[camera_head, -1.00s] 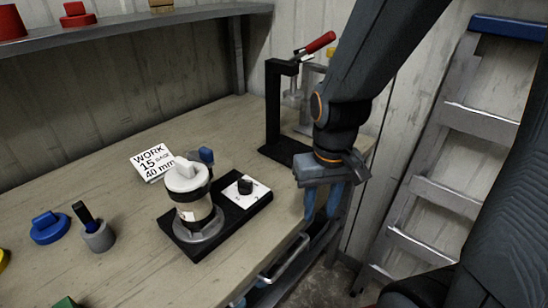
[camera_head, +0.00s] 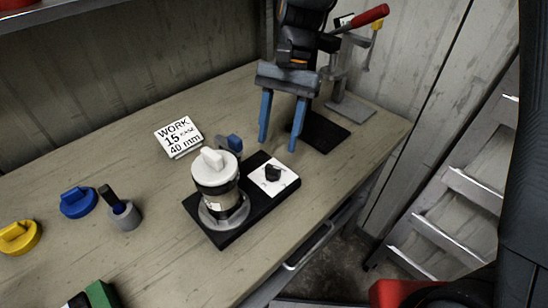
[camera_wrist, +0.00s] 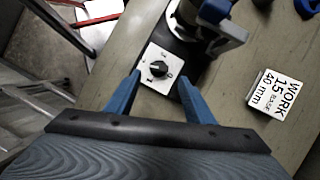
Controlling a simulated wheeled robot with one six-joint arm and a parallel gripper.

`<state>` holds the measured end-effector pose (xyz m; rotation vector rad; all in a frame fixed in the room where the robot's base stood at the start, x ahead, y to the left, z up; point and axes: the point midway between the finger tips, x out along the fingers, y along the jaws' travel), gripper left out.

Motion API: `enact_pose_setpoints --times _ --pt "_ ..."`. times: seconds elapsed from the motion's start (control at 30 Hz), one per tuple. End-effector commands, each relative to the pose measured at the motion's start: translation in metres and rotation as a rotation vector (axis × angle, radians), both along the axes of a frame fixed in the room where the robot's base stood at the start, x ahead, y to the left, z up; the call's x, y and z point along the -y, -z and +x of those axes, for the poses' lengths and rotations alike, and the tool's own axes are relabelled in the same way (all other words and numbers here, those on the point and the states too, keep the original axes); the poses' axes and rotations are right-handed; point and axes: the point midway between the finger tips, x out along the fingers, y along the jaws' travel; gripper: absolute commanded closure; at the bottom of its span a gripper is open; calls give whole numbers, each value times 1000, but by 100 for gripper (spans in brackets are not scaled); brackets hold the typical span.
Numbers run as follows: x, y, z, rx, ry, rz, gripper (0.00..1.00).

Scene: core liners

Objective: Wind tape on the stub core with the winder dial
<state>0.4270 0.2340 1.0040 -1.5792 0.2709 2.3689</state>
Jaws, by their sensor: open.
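The winder is a black base (camera_head: 232,238) on the bench. A stub core with a white knobbed cap (camera_head: 217,170) stands upright on its grey round plate (camera_head: 226,215). The winder dial, a black knob (camera_head: 273,173), sits on a white marked plate (camera_head: 283,184) at the base's right end. In the wrist view the dial (camera_wrist: 158,69) lies ahead, between the line of the fingertips. My gripper (camera_head: 284,143) is open and empty, blue fingers pointing down, behind and above the dial. A blue-topped part (camera_head: 234,143) stands behind the core.
A card reading WORK 15 CASE 40 mm (camera_head: 178,137) lies behind left. A grey cup with a dark-handled tool (camera_head: 125,214), a blue knobbed cap (camera_head: 78,202) and a yellow one (camera_head: 19,237) are left. A red-handled press (camera_head: 362,17) stands behind my gripper.

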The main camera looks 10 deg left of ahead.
Motion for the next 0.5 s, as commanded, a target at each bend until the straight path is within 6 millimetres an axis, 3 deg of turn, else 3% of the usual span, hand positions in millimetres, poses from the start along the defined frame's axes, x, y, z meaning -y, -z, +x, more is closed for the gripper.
enact_pose_setpoints --times 0.3,0.5 --pt "-5 44 -19 -2 -2 -3 52" --pt "-7 62 -25 0 -2 -2 52"
